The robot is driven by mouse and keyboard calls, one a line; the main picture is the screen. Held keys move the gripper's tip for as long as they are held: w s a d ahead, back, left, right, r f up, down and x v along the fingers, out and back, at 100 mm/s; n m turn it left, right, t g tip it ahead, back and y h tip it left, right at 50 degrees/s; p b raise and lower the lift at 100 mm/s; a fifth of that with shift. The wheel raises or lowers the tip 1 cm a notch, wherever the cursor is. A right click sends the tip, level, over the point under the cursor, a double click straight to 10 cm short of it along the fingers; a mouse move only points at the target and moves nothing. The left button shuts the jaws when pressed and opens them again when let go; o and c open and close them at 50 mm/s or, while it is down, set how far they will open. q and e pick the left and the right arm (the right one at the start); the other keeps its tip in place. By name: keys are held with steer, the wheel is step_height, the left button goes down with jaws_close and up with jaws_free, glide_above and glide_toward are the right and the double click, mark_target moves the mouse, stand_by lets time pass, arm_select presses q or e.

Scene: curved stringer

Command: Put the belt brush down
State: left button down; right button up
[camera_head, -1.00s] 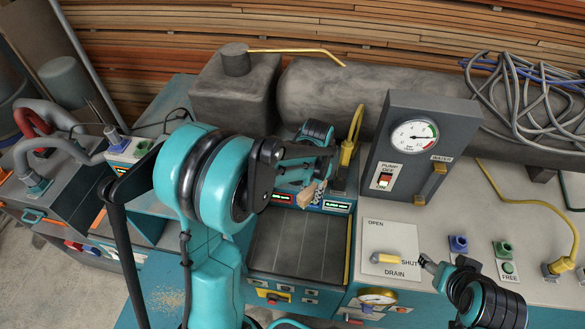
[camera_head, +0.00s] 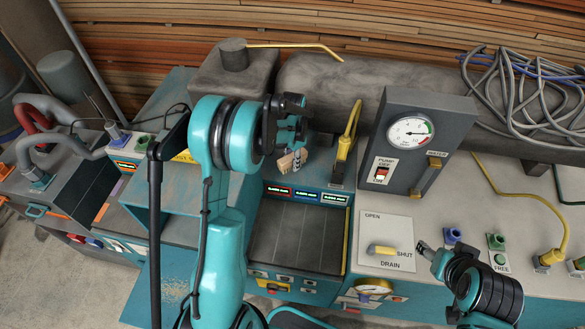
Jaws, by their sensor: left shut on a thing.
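The belt brush (camera_head: 285,163) shows as a small tan wooden piece at the end of my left arm. My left gripper (camera_head: 298,158) is shut on it, above the back of the dark belt and just behind the row of lit labels. The arm's teal and black links hide part of the gripper, and I cannot tell whether the brush touches a surface. The dark belt (camera_head: 297,238) lies below and in front of it. My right gripper (camera_head: 424,248) is at the lower right, beside the drain lever; its fingers are too small to tell open or shut.
A grey pump box (camera_head: 420,140) with a gauge stands right of the belt. A yellow drain lever (camera_head: 384,250) sits on a white plate near my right gripper. A yellow-handled tool (camera_head: 345,145) stands upright behind the belt. Coiled hoses (camera_head: 525,105) lie at the back right.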

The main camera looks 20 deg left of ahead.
mark_target(293, 173)
arm_select(q)
steer(key=shift+f, duration=1.95)
steer(key=shift+b, duration=0.35)
steer(key=shift+s+f, duration=0.1)
steer(key=shift+f, duration=0.05)
steer(key=c, duration=1.2)
jaws_free()
